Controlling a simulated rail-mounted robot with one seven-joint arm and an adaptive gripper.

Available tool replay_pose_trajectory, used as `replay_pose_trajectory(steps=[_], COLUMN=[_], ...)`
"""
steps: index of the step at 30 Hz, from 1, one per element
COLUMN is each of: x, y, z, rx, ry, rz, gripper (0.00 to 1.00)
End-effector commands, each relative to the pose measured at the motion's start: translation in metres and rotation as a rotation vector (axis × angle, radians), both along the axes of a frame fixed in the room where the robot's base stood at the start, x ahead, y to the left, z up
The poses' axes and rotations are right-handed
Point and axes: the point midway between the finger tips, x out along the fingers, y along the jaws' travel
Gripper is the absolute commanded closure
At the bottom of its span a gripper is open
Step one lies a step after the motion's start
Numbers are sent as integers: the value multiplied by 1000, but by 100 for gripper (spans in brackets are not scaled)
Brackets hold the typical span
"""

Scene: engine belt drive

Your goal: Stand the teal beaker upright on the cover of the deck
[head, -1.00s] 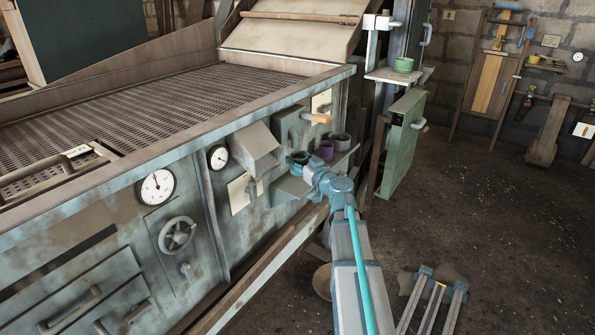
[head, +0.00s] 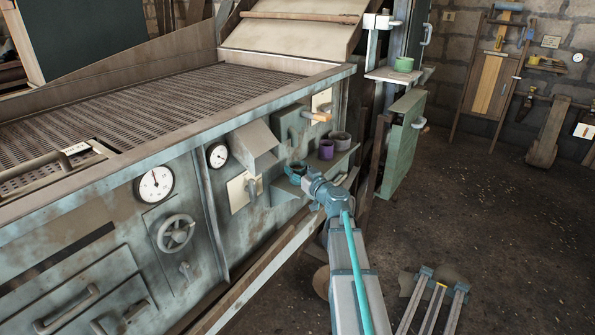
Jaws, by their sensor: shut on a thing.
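The teal beaker (head: 294,168) is at the front of the machine, at the left end of the small side shelf. My gripper (head: 304,178) is shut on it from the right; the fingers are small and partly hidden by my wrist. The beaker looks roughly upright; I cannot tell whether it touches the shelf. The deck (head: 170,100) is a perforated metal top above and to the left. A framed panel with a handle and a white label, perhaps its cover (head: 45,172), lies at the deck's near left edge.
A purple cup (head: 326,150) and a grey cup (head: 341,139) stand on the side shelf (head: 338,163) right of the beaker. A box-like chute (head: 258,145) and a wooden-handled lever (head: 318,116) stick out nearby. A green cup (head: 404,64) sits on a higher shelf.

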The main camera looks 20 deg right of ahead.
Motion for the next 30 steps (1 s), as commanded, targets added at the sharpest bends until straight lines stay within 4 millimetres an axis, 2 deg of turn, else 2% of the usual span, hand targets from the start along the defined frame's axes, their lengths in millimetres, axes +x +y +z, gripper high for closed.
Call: replay_pose_trajectory(steps=[6,7,11,30], x=[0,0,0,0], y=[0,0,0,0], z=[-4,-4,-3,1], rx=[-1,-1,-1,3], ry=[0,1,1,2], rz=[0,0,0,0], gripper=[87,43,21,19])
